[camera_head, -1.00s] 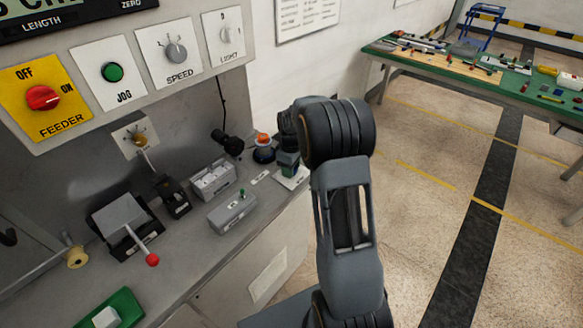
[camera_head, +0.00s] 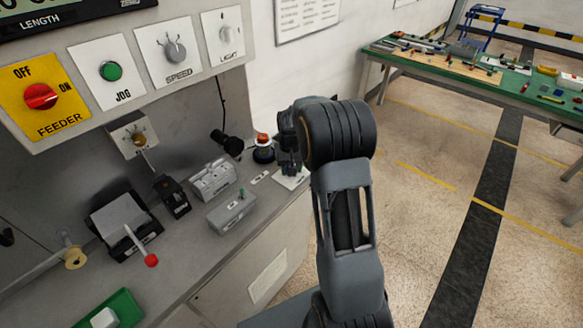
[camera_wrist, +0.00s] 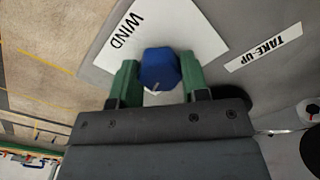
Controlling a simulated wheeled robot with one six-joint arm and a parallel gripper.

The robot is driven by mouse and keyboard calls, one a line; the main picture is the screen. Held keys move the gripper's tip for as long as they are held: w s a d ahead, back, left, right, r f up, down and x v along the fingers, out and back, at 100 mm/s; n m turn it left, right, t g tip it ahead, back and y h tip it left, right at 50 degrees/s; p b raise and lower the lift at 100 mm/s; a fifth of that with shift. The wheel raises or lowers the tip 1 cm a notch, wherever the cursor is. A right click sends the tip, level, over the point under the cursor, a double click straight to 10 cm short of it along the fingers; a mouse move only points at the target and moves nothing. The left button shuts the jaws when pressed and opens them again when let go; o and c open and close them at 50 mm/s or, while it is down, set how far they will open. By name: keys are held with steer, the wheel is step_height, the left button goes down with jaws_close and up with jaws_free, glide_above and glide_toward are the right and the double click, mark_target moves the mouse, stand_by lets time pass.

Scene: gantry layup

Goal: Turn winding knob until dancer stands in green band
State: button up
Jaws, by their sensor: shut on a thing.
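The winding knob (camera_wrist: 160,68) is blue with a pale pointer mark, and it stands on a white plate marked WIND (camera_wrist: 120,38) in the wrist view. My gripper (camera_wrist: 158,84) has green fingers on either side of the knob, shut on it. In the head view my gripper (camera_head: 290,165) is at the right end of the bench, over the white plate, and the arm hides the knob there. I cannot make out a dancer or a green band in either view.
A TAKE-UP label (camera_wrist: 263,47) lies beside the plate. An orange-topped round device (camera_head: 263,148) and grey boxes (camera_head: 231,211) stand left of my gripper. A red-tipped lever (camera_head: 151,260) is nearer the front. The panel with FEEDER switch (camera_head: 40,96) overhangs the bench.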

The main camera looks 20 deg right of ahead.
steer(key=shift+r+m, duration=0.1)
steer(key=shift+m, duration=0.7)
steer(key=o, duration=0.9)
step_height(320, 180, up, 14)
steer(key=shift+f, duration=0.15)
stand_by(0.5)
